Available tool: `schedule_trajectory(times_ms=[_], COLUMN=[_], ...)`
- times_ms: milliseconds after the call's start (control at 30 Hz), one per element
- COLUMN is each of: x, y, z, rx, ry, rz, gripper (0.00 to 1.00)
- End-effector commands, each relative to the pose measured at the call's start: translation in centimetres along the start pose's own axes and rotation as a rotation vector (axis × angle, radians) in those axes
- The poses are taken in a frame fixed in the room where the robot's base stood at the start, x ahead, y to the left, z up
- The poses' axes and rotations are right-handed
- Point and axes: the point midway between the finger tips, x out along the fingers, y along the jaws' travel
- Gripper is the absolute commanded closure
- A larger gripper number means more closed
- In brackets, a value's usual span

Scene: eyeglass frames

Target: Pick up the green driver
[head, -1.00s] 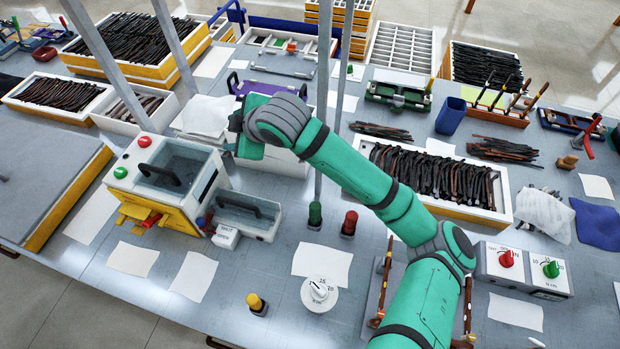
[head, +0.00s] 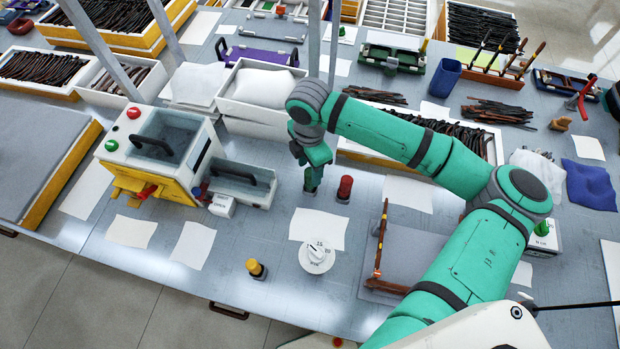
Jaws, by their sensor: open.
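The green driver (head: 311,181) stands upright on the table, in the middle of the head view, just left of the red driver (head: 345,187). My gripper (head: 309,163) points down directly over the green driver and covers its top. The jaws are open. They are small and partly hidden here, so I cannot tell whether the fingers are around the driver or just above it.
A yellow driver (head: 256,268) and a white dial (head: 317,256) stand nearer the front edge. A white box with a cushion (head: 228,104) stands behind. Paper (head: 318,228) lies in front.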

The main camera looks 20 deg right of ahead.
Motion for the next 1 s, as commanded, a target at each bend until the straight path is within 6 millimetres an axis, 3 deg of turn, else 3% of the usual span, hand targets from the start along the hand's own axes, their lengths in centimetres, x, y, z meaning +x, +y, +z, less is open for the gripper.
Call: schedule_trajectory(times_ms=[400,733,933,1000], x=[4.7,5.3,5.3,5.3], y=[-0.6,-0.6,-0.6,-0.6], z=[-0.3,-0.3,-0.3,-0.3], rx=[0.001,0.0,0.0,0.0], ry=[0.001,0.0,0.0,0.0], rz=[0.0,0.002,0.002,0.002], gripper=[0.53,0.53,1.0,1.0])
